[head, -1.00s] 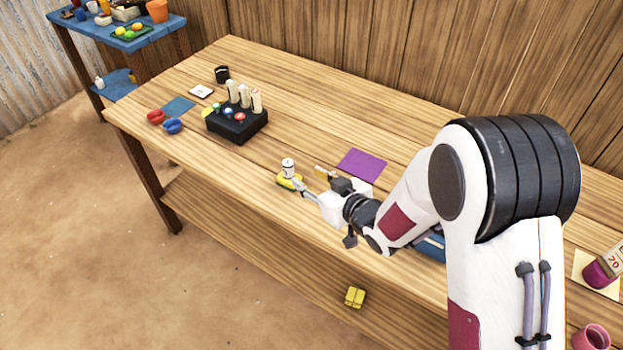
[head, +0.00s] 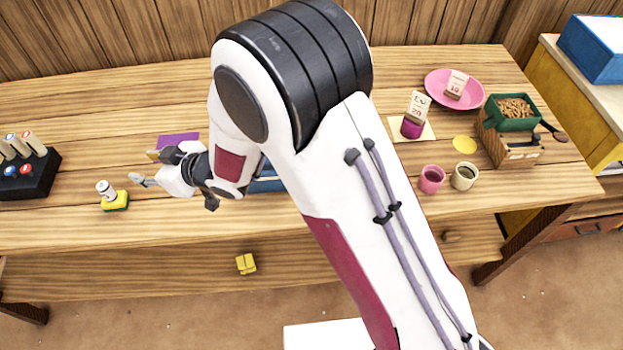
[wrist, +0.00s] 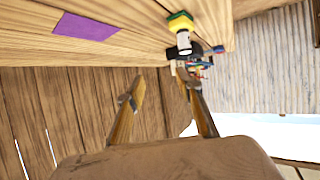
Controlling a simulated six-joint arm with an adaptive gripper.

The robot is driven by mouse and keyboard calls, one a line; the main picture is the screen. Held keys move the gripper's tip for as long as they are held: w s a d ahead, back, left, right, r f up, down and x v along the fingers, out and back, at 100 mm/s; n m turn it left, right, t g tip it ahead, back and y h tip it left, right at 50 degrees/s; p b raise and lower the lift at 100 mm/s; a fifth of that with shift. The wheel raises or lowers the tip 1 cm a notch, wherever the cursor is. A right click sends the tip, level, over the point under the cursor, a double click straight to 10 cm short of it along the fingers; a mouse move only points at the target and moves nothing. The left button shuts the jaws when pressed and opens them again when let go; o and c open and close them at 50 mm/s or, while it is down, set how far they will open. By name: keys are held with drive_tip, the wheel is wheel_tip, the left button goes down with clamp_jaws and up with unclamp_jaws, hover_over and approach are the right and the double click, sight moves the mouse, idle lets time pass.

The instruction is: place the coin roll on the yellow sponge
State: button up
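The coin roll (head: 105,188), a small white cylinder with a dark-marked top, stands upright on the yellow sponge (head: 121,204), which has a green layer. In the wrist view the coin roll (wrist: 184,42) shows against the sponge (wrist: 180,20), beyond my fingertips. My gripper (head: 144,167) is to the right of the sponge in the head view, with its fingers spread and nothing between them. In the wrist view my gripper (wrist: 163,88) also shows wide apart, empty fingers. A gap separates it from the coin roll.
A purple mat (head: 178,140) lies behind my gripper. A black holder (head: 30,178) with white cylinders and coloured buttons stands at left. Cups (head: 431,179), a pink plate (head: 440,83) and a green-topped box (head: 512,125) are at right. A yellow block (head: 246,263) sits on the lower shelf.

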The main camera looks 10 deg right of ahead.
drive_tip(key=w+d+r+m+t+h, duration=0.1)
drive_tip(key=w+d+r+m+h, duration=0.2)
drive_tip(key=d, duration=0.4)
drive_tip(key=w+d+r+t+h, duration=0.1)
drive_tip(key=w+d+r, duration=0.1)
drive_tip(key=d+r, duration=0.4)
drive_tip(key=s+d+r+m+h, duration=0.2)
drive_tip(key=d+r, duration=0.1)
drive_tip(key=d, duration=0.6)
drive_tip(key=s+d+r+m+h, duration=0.1)
drive_tip(key=d+r+m+h, duration=0.15)
drive_tip(key=d, duration=0.65)
drive_tip(key=s+d+r+m+h, duration=0.2)
drive_tip(key=s+d+r+m, duration=0.1)
drive_tip(key=s+d, duration=0.8)
drive_tip(key=s+d+f+m+g, duration=0.1)
drive_tip(key=s+d+m+g, duration=0.1)
drive_tip(key=s, duration=1.2)
drive_tip(key=shift+s+d+g+h, duration=0.35)
drive_tip(key=shift+d+g, duration=0.15)
drive_tip(key=shift+d, duration=0.9)
